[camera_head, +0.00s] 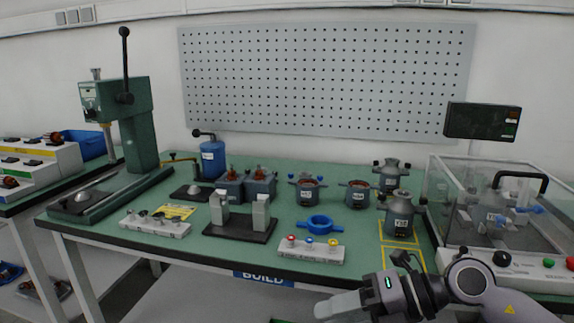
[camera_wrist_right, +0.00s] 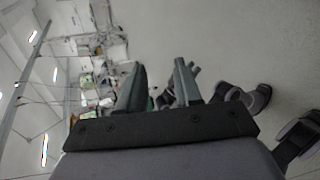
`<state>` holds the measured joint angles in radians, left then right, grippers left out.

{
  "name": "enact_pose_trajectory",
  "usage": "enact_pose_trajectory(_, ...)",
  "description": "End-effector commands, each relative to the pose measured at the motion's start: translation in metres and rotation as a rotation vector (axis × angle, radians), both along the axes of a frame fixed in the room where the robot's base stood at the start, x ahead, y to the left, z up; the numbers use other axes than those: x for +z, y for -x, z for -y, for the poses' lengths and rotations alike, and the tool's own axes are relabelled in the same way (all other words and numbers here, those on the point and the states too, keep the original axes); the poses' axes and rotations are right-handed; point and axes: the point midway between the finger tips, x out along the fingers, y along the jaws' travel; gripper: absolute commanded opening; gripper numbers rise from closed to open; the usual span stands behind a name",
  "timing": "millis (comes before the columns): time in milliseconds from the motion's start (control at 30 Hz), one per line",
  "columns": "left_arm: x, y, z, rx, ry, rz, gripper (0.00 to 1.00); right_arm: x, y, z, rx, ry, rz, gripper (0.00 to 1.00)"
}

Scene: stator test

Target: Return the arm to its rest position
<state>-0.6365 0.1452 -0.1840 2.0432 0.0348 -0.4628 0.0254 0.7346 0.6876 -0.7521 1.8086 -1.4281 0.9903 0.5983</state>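My right arm comes in at the bottom right of the head view. Its right gripper (camera_head: 338,306) points left, in front of the green workbench (camera_head: 165,236) and near its front edge. In the right wrist view the two fingers of the right gripper (camera_wrist_right: 159,66) stand apart with nothing between them. Beyond them is a pale wall or floor surface and distant, blurred room equipment. My left arm and left gripper are in neither view.
A white strip with coloured knobs (camera_head: 310,249) lies near the front edge.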

Motion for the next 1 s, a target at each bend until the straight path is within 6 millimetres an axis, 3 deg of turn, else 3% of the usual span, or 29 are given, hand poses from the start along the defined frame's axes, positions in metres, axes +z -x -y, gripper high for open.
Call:
enact_pose_trajectory(100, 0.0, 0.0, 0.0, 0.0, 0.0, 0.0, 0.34, 0.008, 0.019, -0.028, -0.029, -0.277, -0.098, 0.34)
enact_pose_trajectory(200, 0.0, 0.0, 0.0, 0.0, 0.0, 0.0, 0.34, 0.017, 0.024, -0.037, -0.101, -0.494, -0.183, 0.34)
enact_pose_trajectory(333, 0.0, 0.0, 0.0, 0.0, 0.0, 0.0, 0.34, 0.021, 0.021, -0.032, -0.253, -0.748, -0.311, 0.34)
enact_pose_trajectory(467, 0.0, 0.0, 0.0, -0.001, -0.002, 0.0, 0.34, 0.009, 0.012, -0.012, -0.461, -0.959, -0.459, 0.34)
enact_pose_trajectory(567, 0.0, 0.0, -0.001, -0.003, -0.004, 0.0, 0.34, -0.015, 0.007, 0.009, -0.652, -1.083, -0.585, 0.34)
enact_pose_trajectory(733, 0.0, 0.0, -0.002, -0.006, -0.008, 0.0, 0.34, -0.081, 0.014, 0.051, -1.018, -1.211, -0.821, 0.34)
enact_pose_trajectory(867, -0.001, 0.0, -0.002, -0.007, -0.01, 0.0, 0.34, -0.143, 0.04, 0.079, -1.302, -1.233, -1.016, 0.34)
enact_pose_trajectory(1000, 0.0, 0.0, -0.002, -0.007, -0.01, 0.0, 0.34, -0.202, 0.083, 0.099, -1.564, -1.198, -1.214, 0.34)
